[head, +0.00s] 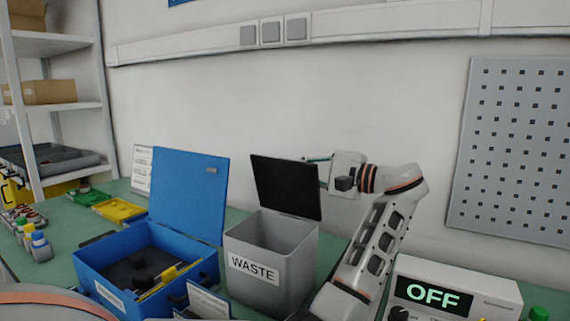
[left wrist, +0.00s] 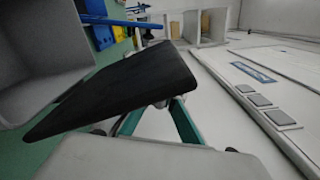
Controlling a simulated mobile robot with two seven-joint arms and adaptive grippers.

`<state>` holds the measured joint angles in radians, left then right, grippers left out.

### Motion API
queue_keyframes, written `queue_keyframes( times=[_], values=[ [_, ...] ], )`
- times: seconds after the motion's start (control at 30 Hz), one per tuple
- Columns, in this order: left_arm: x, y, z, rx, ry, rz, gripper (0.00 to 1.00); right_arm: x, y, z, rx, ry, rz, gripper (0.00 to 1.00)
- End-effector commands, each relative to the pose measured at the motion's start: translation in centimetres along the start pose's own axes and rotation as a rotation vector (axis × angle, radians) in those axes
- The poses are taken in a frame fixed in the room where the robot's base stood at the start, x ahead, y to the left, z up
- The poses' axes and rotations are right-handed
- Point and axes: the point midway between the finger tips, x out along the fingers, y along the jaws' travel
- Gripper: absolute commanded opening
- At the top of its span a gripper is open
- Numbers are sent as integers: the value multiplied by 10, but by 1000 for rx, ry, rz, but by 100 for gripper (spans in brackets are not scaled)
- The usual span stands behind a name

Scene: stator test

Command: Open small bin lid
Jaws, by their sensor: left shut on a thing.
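The small bin is the grey WASTE bin (head: 270,268) in the middle of the head view. Its black lid (head: 286,187) stands raised, nearly upright, at the back of the bin, and the bin's mouth is open. My left gripper (head: 318,160) is at the lid's upper right edge, shut on the lid. In the left wrist view the dark lid (left wrist: 115,88) lies across the teal fingers (left wrist: 155,122), and the grey bin (left wrist: 40,55) is at the left. The lid hides part of the fingertips. My right gripper is not in view.
A blue box (head: 150,275) with its blue lid (head: 188,192) up stands left of the bin. A white device reading OFF (head: 455,290) is at the right. A pegboard (head: 515,150) hangs on the wall; shelves (head: 55,105) stand at the left.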

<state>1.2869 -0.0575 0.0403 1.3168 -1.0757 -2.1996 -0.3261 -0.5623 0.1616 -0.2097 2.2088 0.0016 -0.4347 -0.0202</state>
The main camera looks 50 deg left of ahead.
Motion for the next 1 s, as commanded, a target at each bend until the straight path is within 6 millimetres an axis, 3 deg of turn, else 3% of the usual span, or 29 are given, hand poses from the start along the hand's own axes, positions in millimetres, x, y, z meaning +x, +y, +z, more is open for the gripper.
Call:
queue_keyframes(
  times=[0.1,0.5,1.0],
  values=[
    [0,-7,-8,81,3,2,0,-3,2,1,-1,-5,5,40],
    [0,-5,-39,315,4,0,0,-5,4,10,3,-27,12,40],
    [0,-3,-47,378,3,0,0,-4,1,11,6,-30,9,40]
  ],
)
